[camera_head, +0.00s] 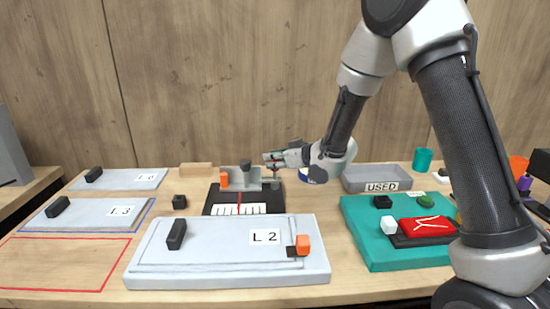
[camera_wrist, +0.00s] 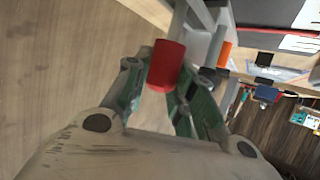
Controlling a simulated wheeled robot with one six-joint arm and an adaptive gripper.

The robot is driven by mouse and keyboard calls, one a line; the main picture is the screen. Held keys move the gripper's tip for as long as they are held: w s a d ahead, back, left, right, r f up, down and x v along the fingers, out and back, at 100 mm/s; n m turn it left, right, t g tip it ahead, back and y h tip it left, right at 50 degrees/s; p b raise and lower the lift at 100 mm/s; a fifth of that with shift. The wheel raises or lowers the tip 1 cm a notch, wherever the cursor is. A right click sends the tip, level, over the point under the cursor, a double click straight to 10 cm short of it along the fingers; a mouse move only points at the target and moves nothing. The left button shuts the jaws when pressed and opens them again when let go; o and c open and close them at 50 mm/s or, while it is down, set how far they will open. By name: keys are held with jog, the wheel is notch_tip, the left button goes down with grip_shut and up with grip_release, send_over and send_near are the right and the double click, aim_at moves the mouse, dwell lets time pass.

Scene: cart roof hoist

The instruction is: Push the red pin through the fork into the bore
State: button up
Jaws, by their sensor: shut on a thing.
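The red pin (camera_wrist: 167,66) sits between the fingertips of my gripper (camera_wrist: 160,85) in the wrist view. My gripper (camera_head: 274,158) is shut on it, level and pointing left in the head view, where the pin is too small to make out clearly. The pin's far end meets or overlaps a pale grey part (camera_wrist: 197,45). I cannot tell whether it has entered a hole. In the head view a grey bracket (camera_head: 240,182) stands at the back of a black base (camera_head: 212,201), just below and left of my gripper. The fork and bore cannot be told apart.
A white scale with a red pointer (camera_head: 239,209) lies on the base. An orange block (camera_head: 224,180) and a dark knob (camera_head: 246,165) are at the bracket. The L2 panel (camera_head: 200,268) lies in front. A grey USED tray (camera_head: 377,179) and a teal board (camera_head: 375,250) are right.

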jog(key=shift+f, duration=1.35)
jog(key=o, duration=1.1)
jog(key=v, duration=0.7)
jog(key=shift+s+d, duration=0.2)
